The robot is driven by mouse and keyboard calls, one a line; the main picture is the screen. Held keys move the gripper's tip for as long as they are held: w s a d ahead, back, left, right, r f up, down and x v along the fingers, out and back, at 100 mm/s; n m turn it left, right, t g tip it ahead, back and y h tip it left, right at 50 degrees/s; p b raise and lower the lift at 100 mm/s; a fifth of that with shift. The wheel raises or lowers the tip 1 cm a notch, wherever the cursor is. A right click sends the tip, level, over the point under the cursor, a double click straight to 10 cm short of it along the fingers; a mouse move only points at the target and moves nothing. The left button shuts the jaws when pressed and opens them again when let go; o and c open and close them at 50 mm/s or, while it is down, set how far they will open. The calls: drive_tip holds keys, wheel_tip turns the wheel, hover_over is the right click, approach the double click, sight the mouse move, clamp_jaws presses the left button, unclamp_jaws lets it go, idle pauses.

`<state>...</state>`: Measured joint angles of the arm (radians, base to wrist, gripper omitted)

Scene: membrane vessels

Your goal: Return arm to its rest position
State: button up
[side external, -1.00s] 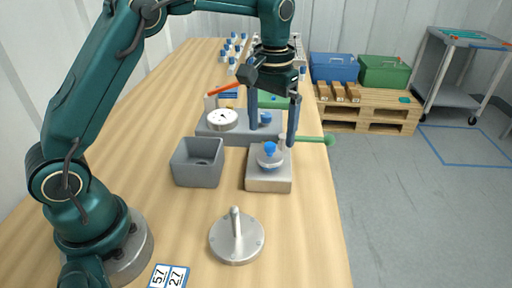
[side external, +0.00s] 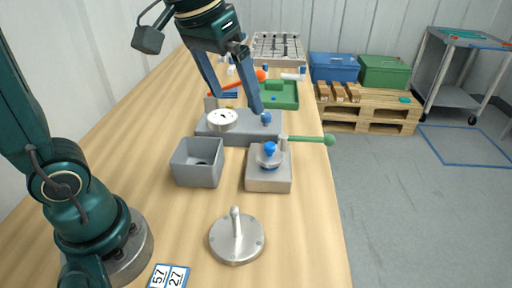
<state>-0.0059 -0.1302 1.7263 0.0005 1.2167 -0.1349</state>
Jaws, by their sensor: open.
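My gripper (side external: 236,101) shows at the upper middle of the side view, with its two blue fingers spread and nothing between them. It hangs tilted in the air; in the picture its fingertips overlap the grey block with the white dial (side external: 222,119). My arm is raised, and part of it is cut off by the top edge of the picture. The membrane vessel (side external: 269,157) with a blue knob stands upright on a grey base (side external: 268,181), apart from my gripper. A green-tipped lever (side external: 328,140) points right from beside it.
A grey open bin (side external: 197,165) stands left of the vessel. A round metal plate with a post (side external: 236,242) and number cards (side external: 169,277) are nearer the front. A green tray (side external: 285,95) and a rack (side external: 278,47) are behind. The front right of the table is clear.

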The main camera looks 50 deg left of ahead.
drive_tip(key=s+f+m+t, duration=0.1)
drive_tip(key=s+f, duration=0.5)
drive_tip(key=s, duration=0.4)
drive_tip(key=shift+m+t, duration=0.3)
drive_tip(key=shift+t, duration=0.1)
